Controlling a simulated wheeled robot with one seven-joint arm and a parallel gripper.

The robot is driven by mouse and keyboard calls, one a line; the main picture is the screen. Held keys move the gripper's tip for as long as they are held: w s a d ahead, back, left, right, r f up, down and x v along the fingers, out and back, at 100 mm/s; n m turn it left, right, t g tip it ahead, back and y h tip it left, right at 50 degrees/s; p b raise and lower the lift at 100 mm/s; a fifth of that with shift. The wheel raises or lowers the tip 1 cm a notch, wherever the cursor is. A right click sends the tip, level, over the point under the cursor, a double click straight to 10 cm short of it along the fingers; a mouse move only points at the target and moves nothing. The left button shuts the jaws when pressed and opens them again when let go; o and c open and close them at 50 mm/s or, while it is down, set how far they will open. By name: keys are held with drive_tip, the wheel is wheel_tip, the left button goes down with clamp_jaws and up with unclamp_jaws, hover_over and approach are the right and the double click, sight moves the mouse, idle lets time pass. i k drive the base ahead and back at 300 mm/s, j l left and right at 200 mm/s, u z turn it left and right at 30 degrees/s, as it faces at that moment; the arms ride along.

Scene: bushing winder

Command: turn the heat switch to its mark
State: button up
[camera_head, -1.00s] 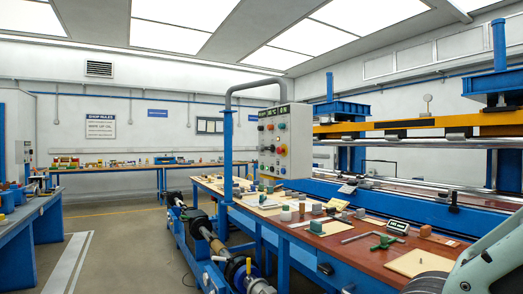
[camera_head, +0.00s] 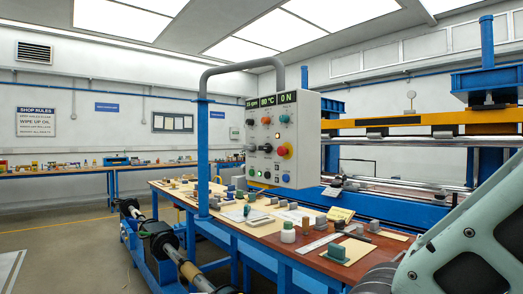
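A light grey control box (camera_head: 306,165) hangs from a bent grey pipe above the bench, near the middle of the view. Its front face carries displays reading rpm, 80 °C and 0 N, with several knobs, switches and coloured buttons, among them a large red button (camera_head: 284,151). The labels beside the controls are too small to read, so I cannot tell which one is the heat switch or where its mark lies. Part of my arm shows at the lower right; my gripper is out of the picture.
A long workbench (camera_head: 271,236) below the box holds blocks, a white jar (camera_head: 288,232) and sheets. A blue post (camera_head: 202,160) carries the pipe. A winding machine with a yellow beam (camera_head: 435,121) stands at the right.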

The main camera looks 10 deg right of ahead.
sight(267, 148)
drive_tip(key=i+j+z, duration=0.15)
drive_tip(key=z, duration=0.5)
drive_tip(key=i+j+z, duration=0.15)
drive_tip(key=j, duration=0.15)
drive_tip(key=i+j+z, duration=0.15)
drive_tip(key=j, duration=0.2)
drive_tip(key=j+z, duration=0.15)
drive_tip(key=j, duration=0.15)
drive_tip(key=i+j+z, duration=0.15)
drive_tip(key=j, duration=0.2)
